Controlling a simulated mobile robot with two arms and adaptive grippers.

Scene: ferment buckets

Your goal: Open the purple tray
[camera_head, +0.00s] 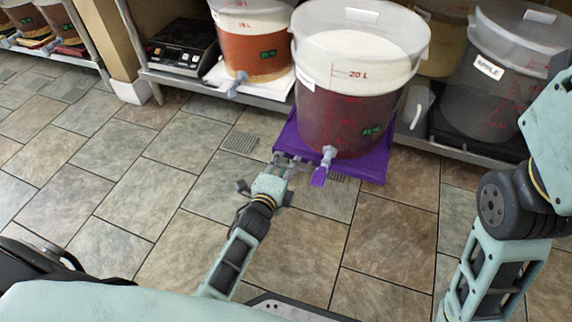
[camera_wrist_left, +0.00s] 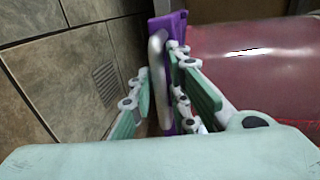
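The purple tray (camera_head: 361,166) is pulled out on the lower shelf, under a large clear bucket of dark red liquid (camera_head: 345,116). Its purple edge also shows in the wrist view (camera_wrist_left: 178,22). My left gripper (camera_head: 286,160) is at the tray's front left. In the left wrist view, its fingers (camera_wrist_left: 158,92) lie on either side of a pale bar-like handle (camera_wrist_left: 157,62) along the tray's front. The gaps are small, and I cannot tell whether both fingers press on it. My right gripper is out of view.
A bucket of orange-brown liquid (camera_head: 257,45) and a black hotplate-like device (camera_head: 183,46) stand on the shelf to the left. A grey bucket labelled apple (camera_head: 490,95) stands to the right. The tiled floor (camera_head: 130,190) in front is clear.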

